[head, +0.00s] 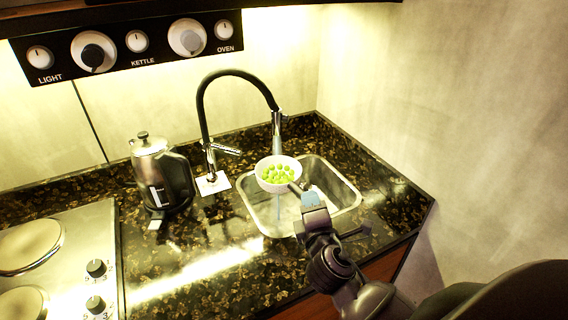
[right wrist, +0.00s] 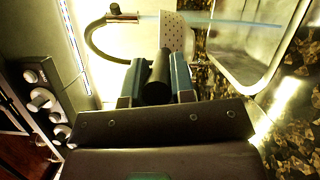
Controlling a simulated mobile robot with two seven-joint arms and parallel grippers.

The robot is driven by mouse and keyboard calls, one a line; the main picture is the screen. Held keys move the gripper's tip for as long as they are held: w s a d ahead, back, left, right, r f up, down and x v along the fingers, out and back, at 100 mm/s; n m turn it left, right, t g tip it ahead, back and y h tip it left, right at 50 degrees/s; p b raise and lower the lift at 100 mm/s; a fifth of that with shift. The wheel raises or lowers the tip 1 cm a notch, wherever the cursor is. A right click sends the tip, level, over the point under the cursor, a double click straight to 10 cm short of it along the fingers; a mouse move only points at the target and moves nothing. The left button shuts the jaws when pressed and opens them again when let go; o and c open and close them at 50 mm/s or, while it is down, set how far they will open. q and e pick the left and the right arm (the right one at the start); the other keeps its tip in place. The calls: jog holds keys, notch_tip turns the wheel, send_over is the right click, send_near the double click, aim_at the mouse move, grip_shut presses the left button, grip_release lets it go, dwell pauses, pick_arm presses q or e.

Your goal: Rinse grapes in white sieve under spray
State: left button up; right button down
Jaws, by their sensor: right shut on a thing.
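The white sieve (head: 267,184) is held level over the sink, with green grapes (head: 277,174) in it. My right gripper (head: 308,197) is shut on its dark handle, which shows between the two fingers in the right wrist view (right wrist: 157,77). The perforated side of the sieve shows there too (right wrist: 177,34). The spray head (head: 277,128) of the black-hosed faucet hangs just above the sieve. A thin bluish stream of water (right wrist: 235,21) runs from it, and a bluish streak shows below the sieve. My left gripper is not in view.
The steel sink (head: 341,190) is set in a dark speckled counter (head: 205,255). A metal kettle (head: 150,165) stands left of the faucet, and a hob (head: 70,240) lies at the far left. A knob panel (head: 120,45) hangs above. The wall closes the right side.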

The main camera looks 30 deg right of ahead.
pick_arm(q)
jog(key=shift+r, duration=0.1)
pick_arm(e)
jog(key=shift+r, duration=0.15)
pick_arm(q)
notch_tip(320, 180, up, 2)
jog(key=p, duration=0.2)
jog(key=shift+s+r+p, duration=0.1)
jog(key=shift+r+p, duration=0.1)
jog(key=shift+p, duration=0.2)
pick_arm(e)
jog(key=s+a+r, duration=0.3)
jog(key=s, duration=0.1)
jog(key=shift+r, duration=0.4)
